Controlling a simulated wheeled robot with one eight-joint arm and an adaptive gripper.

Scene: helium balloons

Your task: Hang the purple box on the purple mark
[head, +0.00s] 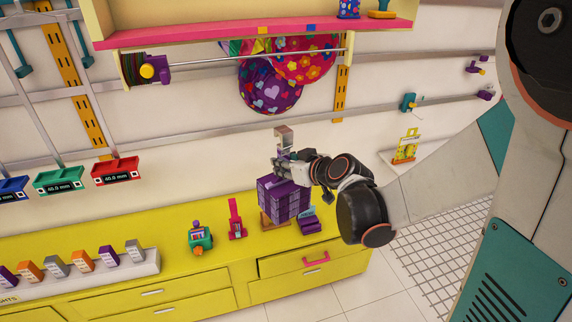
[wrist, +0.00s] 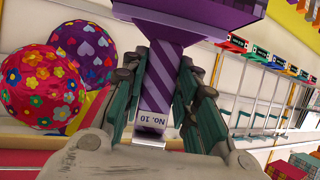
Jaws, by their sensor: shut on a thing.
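The purple box (head: 284,198) hangs below my gripper (head: 292,166) in the head view, above the yellow counter. In the wrist view, my gripper (wrist: 165,95) is shut on the box's striped purple stem (wrist: 166,72), which has a "No. 10" label. The wide purple body (wrist: 205,12) shows at the top edge there. A metal hook-like piece (head: 284,135) stands up just above my gripper in the head view. I cannot make out a purple mark; the pink shelf edge (head: 200,38) shows a yellow mark (head: 263,30) and a blue mark (head: 311,27).
A metal rod (head: 240,60) runs under the shelf, with balloons (head: 270,85) behind it. The yellow counter (head: 170,238) holds a teal device (head: 200,238), a pink device (head: 236,220) and several small blocks. Coloured trays (head: 116,170) hang at the left.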

